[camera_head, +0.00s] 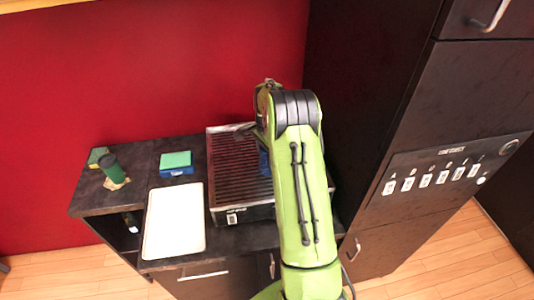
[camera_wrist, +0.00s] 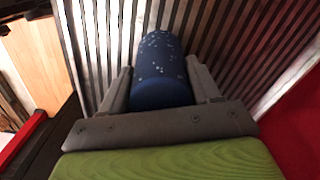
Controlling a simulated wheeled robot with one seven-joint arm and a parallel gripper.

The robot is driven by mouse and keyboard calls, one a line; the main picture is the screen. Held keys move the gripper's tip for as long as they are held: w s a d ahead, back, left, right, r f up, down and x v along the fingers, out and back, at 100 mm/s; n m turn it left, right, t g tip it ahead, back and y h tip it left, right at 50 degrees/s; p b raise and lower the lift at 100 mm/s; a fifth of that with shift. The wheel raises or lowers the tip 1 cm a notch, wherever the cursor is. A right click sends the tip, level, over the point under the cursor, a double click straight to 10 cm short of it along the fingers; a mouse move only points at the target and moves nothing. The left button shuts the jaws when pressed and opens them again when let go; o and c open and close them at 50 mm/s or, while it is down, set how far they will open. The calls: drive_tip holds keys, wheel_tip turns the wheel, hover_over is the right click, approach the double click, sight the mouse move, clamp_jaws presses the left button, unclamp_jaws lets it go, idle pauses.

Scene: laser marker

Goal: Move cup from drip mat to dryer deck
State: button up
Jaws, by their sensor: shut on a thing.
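A dark blue cup with pale speckles (camera_wrist: 160,88) is between the two grey fingers of my gripper (camera_wrist: 159,66) in the wrist view. The fingers are shut on its sides. Behind the cup is the ridged metal surface of the dryer deck (camera_wrist: 95,50). In the head view the dryer deck (camera_head: 232,165) is a slatted box top on the counter. A sliver of the blue cup (camera_head: 264,162) shows there beside my green arm, which hides most of it and my fingers. I cannot tell whether the cup touches the slats. A bare white mat or tray (camera_head: 174,222), possibly the drip mat, lies left of the deck.
A green and blue block (camera_head: 176,163) sits behind the white mat. A dark green cylinder (camera_head: 112,168) stands at the counter's left end, near a small green and yellow item (camera_head: 97,156). A tall dark cabinet (camera_head: 390,120) rises close on the right. A red wall stands behind.

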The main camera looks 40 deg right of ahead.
drive_tip(key=shift+f, duration=0.25)
drive_tip(key=o, duration=1.2)
drive_tip(key=shift+w, duration=0.1)
drive_tip(key=shift+o, duration=0.2)
drive_tip(key=shift+r, duration=0.1)
